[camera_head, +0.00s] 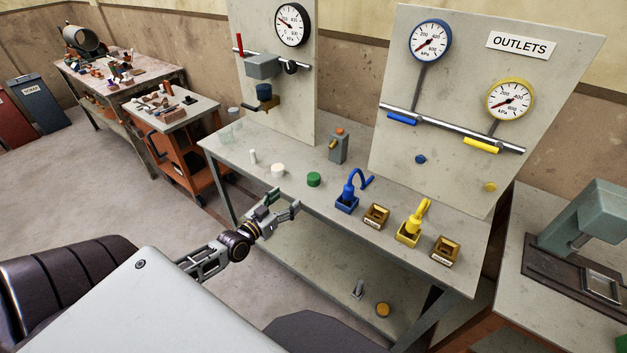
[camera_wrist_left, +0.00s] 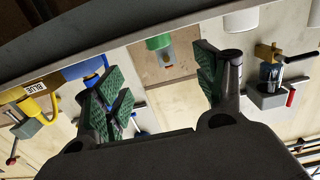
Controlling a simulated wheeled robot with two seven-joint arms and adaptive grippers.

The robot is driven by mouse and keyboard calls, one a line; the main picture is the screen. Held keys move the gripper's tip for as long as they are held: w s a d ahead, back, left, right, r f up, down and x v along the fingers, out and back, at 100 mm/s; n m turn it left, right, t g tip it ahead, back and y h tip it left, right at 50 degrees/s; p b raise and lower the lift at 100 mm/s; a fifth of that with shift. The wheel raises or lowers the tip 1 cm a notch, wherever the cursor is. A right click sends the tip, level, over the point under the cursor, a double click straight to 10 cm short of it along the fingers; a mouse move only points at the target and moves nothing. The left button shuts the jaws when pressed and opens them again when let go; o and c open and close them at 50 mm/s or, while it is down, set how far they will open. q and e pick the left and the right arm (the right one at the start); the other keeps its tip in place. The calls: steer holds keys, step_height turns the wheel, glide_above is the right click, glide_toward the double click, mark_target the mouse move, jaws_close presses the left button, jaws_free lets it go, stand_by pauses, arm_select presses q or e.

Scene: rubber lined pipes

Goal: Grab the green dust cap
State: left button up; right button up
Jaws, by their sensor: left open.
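The green dust cap (camera_head: 314,179) is a short green cylinder standing on the grey workbench (camera_head: 237,156), near its front edge. My left gripper (camera_head: 283,203) is open and empty, in front of the bench edge and a little left of the cap, apart from it. In the left wrist view, the green cap (camera_wrist_left: 158,42) shows beyond and between my open fingers (camera_wrist_left: 160,82), near the bench edge. Nothing hides the cap in the head view. My right gripper is not in view.
A white cap (camera_head: 278,170) and a thin white cylinder stand left of the green cap. A grey block with an orange top (camera_head: 339,147) is behind it. A blue hose fitting (camera_head: 347,197) and a yellow one (camera_head: 412,228) stand to the right. The bench edge lies close to my gripper.

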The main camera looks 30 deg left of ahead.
mark_target(309, 180)
arm_select(q)
steer(key=w, duration=0.3)
steer(key=shift+w+d, duration=0.1)
steer(key=shift+w, duration=0.15)
steer(key=shift+w+f, duration=0.1)
steer(key=shift+w, duration=0.45)
steer(key=shift+w+d, duration=0.15)
steer(key=shift+w, duration=1.25)
steer(key=shift+w+d+f, duration=0.1)
steer(key=shift+w, duration=0.5)
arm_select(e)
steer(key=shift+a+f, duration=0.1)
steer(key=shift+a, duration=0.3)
